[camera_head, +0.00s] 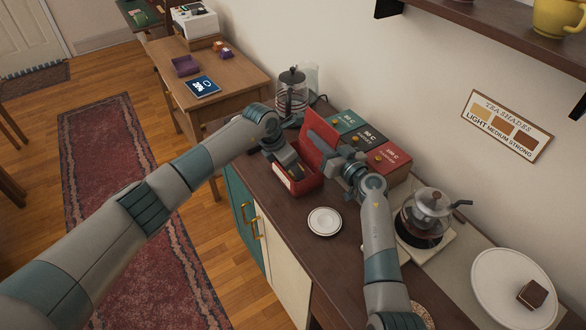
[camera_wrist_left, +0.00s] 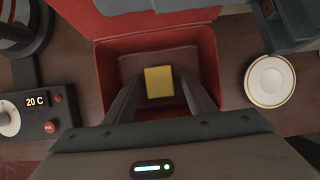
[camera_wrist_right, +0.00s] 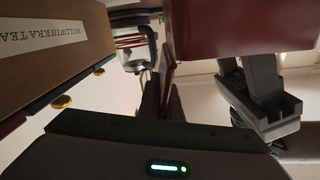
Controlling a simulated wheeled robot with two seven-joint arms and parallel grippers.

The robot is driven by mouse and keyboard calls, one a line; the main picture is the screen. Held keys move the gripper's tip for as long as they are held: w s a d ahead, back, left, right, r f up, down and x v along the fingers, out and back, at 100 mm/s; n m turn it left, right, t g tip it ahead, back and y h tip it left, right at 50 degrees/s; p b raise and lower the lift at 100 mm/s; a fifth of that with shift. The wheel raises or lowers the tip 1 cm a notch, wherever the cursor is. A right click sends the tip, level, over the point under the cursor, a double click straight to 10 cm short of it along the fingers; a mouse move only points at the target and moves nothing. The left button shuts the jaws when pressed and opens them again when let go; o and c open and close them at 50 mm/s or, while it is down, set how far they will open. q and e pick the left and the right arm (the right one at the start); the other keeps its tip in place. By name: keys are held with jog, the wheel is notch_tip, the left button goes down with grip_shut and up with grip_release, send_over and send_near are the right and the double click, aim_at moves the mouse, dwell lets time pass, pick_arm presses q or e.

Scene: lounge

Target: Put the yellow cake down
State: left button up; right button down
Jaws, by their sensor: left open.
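The yellow cake (camera_wrist_left: 159,81) shows as a small square inside the open red box (camera_wrist_left: 107,68), on a brownish surface there. My left gripper (camera_wrist_left: 160,92) reaches down into the box. Its fingers are spread, one on each side of the cake, with visible gaps. In the head view my left gripper (camera_head: 291,170) covers much of the inside of the red box (camera_head: 311,183). The raised red lid (camera_head: 318,136) stands at the box's back. My right gripper (camera_head: 342,158) is at the lid's right edge; in the right wrist view its fingers (camera_wrist_right: 164,88) appear closed on the lid (camera_wrist_right: 225,30).
A small white plate (camera_head: 324,221) lies empty in front of the box. Tea boxes (camera_head: 388,161) stand behind; a glass teapot (camera_head: 428,207) is to the right. A large white plate (camera_head: 496,285) holds a brown cake (camera_head: 532,294). A kettle (camera_head: 291,92) stands to the left.

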pick_arm(q)
jog(key=v, duration=1.2)
jog(key=shift+w, duration=0.1)
pick_arm(e)
jog(key=c, duration=1.9)
grip_release()
jog(key=v, duration=0.7)
jog(key=shift+s+d, duration=0.1)
jog(key=shift+s, duration=0.1)
pick_arm(q)
jog(key=shift+a, duration=0.1)
